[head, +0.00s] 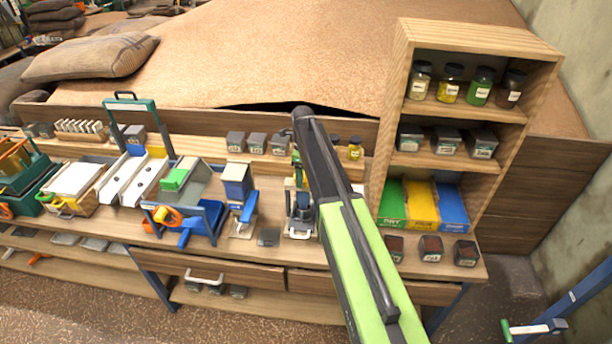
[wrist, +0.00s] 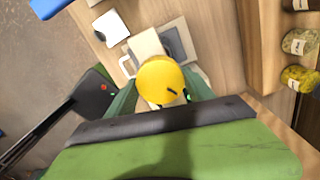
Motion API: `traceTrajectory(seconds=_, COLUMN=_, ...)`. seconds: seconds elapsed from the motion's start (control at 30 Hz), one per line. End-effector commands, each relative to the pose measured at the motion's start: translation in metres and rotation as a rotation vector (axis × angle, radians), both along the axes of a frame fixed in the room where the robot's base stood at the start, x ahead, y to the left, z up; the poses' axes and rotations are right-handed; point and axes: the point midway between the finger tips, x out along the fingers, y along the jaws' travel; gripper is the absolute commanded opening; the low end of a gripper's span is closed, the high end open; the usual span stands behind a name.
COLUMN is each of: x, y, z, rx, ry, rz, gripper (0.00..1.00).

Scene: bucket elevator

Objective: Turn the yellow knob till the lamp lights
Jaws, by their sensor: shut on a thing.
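The yellow knob (wrist: 162,80) is round, with a short dark mark on its face. It fills the middle of the wrist view. My gripper (wrist: 160,92) is shut on it, with one grey-green finger on each side. Behind the knob is a pale device (wrist: 146,45) with a grey part, standing on the wooden bench. In the head view this device (head: 300,222) stands at the bench's middle, partly hidden by my arm. I cannot make out a lamp for sure.
Left of the device are a blue device (head: 238,185) and a machine with an orange wheel and blue parts (head: 190,205). A wooden shelf (head: 400,110) with jars and tins stands on the right. Several tins line the bench's back edge.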

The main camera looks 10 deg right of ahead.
Motion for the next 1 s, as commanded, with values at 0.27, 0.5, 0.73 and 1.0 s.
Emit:
traceTrajectory(seconds=0.27, x=-0.0036, y=-0.0004, z=0.0, rx=0.0, ry=0.009, rz=-0.019, gripper=0.21)
traceTrajectory(seconds=0.5, x=-0.0036, y=-0.0004, z=0.0, rx=0.0, ry=0.009, rz=-0.018, gripper=0.21)
traceTrajectory(seconds=0.73, x=-0.0024, y=-0.0002, z=0.0, rx=-0.001, ry=0.007, rz=-0.017, gripper=0.83)
traceTrajectory(seconds=1.0, x=-0.0015, y=0.0, z=0.0017, rx=-0.001, ry=0.005, rz=-0.017, gripper=0.83)
